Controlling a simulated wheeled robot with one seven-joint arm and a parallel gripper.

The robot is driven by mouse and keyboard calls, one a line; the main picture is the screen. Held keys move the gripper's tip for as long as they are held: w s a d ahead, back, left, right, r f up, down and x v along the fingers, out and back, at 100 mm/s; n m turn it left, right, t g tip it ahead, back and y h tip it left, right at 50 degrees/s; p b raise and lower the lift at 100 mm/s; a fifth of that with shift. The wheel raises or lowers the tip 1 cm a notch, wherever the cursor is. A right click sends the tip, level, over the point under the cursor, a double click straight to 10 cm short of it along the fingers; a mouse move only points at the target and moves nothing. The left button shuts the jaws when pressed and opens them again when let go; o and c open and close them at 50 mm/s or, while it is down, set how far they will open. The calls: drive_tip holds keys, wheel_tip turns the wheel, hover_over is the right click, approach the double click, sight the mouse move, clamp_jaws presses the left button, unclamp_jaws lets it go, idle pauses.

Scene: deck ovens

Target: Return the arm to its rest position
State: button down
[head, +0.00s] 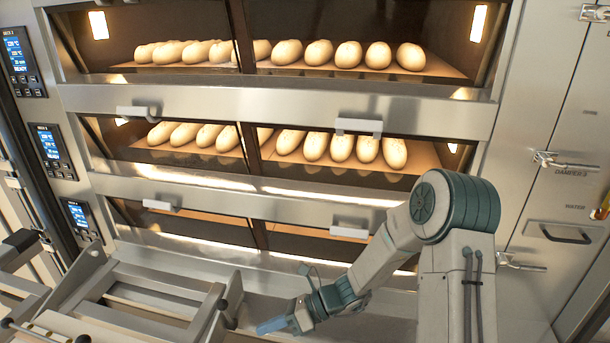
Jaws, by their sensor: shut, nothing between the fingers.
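My arm rises at the lower right in the head view, bends at a teal joint and reaches down to the left. My gripper (272,325) is at the bottom middle, low in front of the ovens, just right of a metal frame. Its fingers are small and bluish in the picture. They are shut and no object shows between them. The gripper appears apart from the oven doors.
Deck ovens (270,97) fill the background, with several loaves (350,55) on the upper and middle decks. Door handles (358,126) stick out. A metal loader frame (150,312) stands at lower left. Steel cabinet doors with latches (565,160) are at right.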

drive_tip(key=s+d+r+n+t+h, duration=0.2)
drive_tip(key=s+d+r+n+h, duration=0.4)
drive_tip(key=d+n, duration=0.5)
drive_tip(key=s+d+r+n+t+h, duration=0.3)
drive_tip(key=s+d+r+n+h, duration=0.4)
drive_tip(key=d+r+n, duration=0.4)
drive_tip(key=shift+d+r+n+t+p, duration=0.3)
drive_tip(key=shift+d, duration=0.3)
drive_tip(key=shift+a, duration=0.15)
